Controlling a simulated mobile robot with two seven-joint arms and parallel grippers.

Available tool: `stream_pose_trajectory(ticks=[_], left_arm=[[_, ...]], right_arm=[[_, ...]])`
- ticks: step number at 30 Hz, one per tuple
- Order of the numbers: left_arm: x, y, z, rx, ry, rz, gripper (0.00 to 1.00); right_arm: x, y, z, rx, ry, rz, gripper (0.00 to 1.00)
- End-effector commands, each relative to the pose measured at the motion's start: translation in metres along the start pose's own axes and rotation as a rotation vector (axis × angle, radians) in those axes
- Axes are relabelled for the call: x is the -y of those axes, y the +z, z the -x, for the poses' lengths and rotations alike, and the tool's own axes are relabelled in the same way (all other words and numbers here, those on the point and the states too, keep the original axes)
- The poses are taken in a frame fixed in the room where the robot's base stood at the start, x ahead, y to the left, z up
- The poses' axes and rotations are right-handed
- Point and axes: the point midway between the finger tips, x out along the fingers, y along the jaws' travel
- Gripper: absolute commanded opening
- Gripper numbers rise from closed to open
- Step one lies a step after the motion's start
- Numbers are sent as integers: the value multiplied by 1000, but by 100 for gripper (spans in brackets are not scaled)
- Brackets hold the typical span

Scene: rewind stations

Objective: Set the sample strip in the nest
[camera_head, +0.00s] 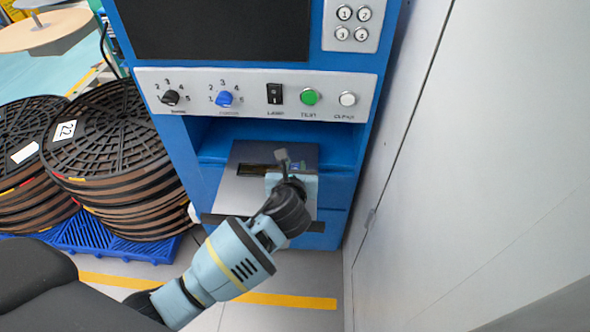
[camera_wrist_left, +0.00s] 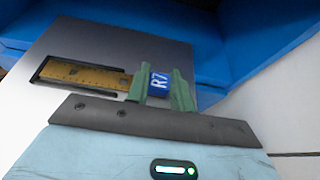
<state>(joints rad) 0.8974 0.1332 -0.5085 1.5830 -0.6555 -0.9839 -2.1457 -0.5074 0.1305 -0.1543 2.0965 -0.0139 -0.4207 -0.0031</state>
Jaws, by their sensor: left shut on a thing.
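The sample strip (camera_wrist_left: 95,77) is a brown-orange band with small holes and a blue end marked R7 (camera_wrist_left: 158,82). My left gripper (camera_wrist_left: 160,88) is shut on the blue end, one green finger on each side. The strip reaches left from the fingers along the dark-edged slot of the nest (camera_wrist_left: 38,72), in a grey plate. I cannot tell whether it lies flat on the slot floor or slightly above it. In the head view, my left gripper (camera_head: 296,168) is over the right part of the plate, and the nest (camera_head: 252,170) shows as a dark slot. My right gripper is not in view.
The grey plate (camera_head: 235,190) sits in a blue station recess under a knob and button panel (camera_head: 255,95). A pale wall (camera_head: 460,190) stands close on the right. Stacked black reels (camera_head: 110,150) stand on a blue pallet (camera_head: 95,235) at left.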

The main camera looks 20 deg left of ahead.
Motion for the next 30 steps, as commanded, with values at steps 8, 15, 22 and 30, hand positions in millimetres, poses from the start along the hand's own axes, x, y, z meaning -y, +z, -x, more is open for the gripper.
stream_pose_trajectory(ticks=[8, 15, 22, 30], left_arm=[[0, -2, -1, 1, 0, 1, 1], [0, -5, -2, 1, 0, 2, 37], [0, -5, -2, 1, 0, 1, 45], [1, -1, 9, 2, -2, 0, 45]], right_arm=[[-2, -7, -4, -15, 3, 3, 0], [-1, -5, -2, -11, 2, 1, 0], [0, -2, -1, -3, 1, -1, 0], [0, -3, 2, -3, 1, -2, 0]])
